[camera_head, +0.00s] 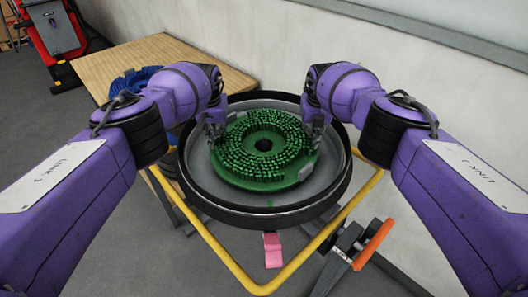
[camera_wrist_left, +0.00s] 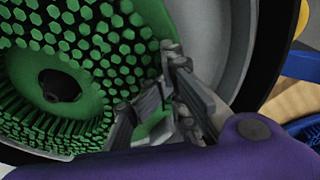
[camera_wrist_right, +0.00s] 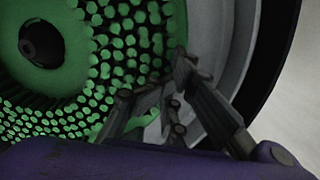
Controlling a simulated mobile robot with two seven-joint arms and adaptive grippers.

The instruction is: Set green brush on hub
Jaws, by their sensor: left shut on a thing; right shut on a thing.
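The green brush (camera_head: 250,178) is a round disc with bristles facing up and a dark centre hole. In the head view it lies inside the grey round tub (camera_head: 203,183) with a black rim; the hub is hidden, so I cannot tell whether the brush rests on it. My left gripper (camera_head: 216,132) is shut on the brush's left edge, seen closely in the left wrist view (camera_wrist_left: 150,115). My right gripper (camera_head: 313,128) is shut on its right edge, also seen in the right wrist view (camera_wrist_right: 150,110). Both grippers are inside the tub's rim.
A wooden table (camera_head: 150,55) stands behind at the left with a blue brush (camera_head: 133,82) on it. A yellow frame (camera_head: 232,268) surrounds the tub's front. A pink tab (camera_head: 272,250) and an orange-handled part (camera_head: 373,243) are in front. A wall runs along the right.

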